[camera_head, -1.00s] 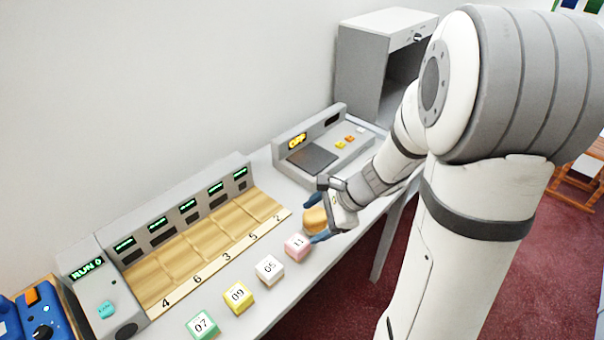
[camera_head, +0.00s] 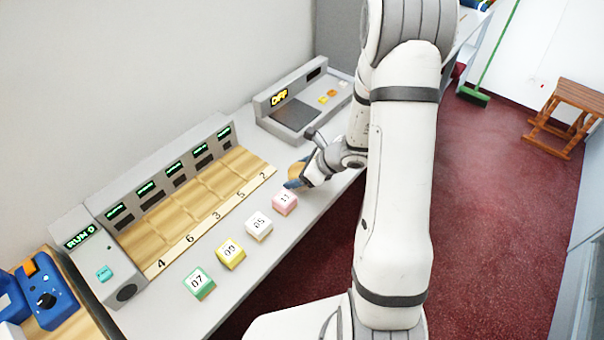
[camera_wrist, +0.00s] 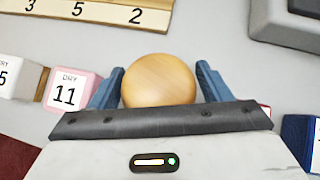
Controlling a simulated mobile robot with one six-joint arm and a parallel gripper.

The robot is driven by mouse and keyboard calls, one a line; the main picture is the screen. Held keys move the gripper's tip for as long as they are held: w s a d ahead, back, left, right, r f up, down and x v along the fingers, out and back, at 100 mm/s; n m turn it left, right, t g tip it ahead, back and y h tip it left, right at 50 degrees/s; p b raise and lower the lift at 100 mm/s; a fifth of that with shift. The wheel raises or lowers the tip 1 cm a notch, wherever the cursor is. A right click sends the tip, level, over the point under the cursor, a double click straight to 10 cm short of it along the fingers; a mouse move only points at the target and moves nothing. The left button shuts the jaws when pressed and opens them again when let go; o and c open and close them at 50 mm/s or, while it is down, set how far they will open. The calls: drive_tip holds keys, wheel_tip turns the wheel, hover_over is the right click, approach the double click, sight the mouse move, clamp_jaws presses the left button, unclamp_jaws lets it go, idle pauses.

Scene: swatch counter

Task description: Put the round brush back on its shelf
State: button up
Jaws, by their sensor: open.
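A round, light wooden piece (camera_wrist: 158,80) is between the two blue fingers of my gripper (camera_wrist: 160,70) in the wrist view. It looks like the top of the round brush, but no bristles show. The fingers stand apart on either side of it, with a visible gap on the right. In the head view my gripper (camera_head: 297,173) is low at the counter's front edge, with the wooden piece (camera_head: 295,171) partly hidden by it. I cannot make out which place is the brush's shelf.
A pink block marked 11 (camera_head: 284,204) sits close by my gripper. White, yellow and green (camera_head: 199,283) blocks lie along the counter front. Behind are a wooden slotted rack (camera_head: 190,225) and a grey scale-like unit (camera_head: 300,118). A stool (camera_head: 565,115) and green broom (camera_head: 474,96) stand right.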

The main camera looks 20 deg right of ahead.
drive_tip(key=shift+w+a+f, duration=0.2)
drive_tip(key=shift+a+f, duration=0.1)
drive_tip(key=shift+f, duration=0.05)
drive_tip(key=c, duration=0.9)
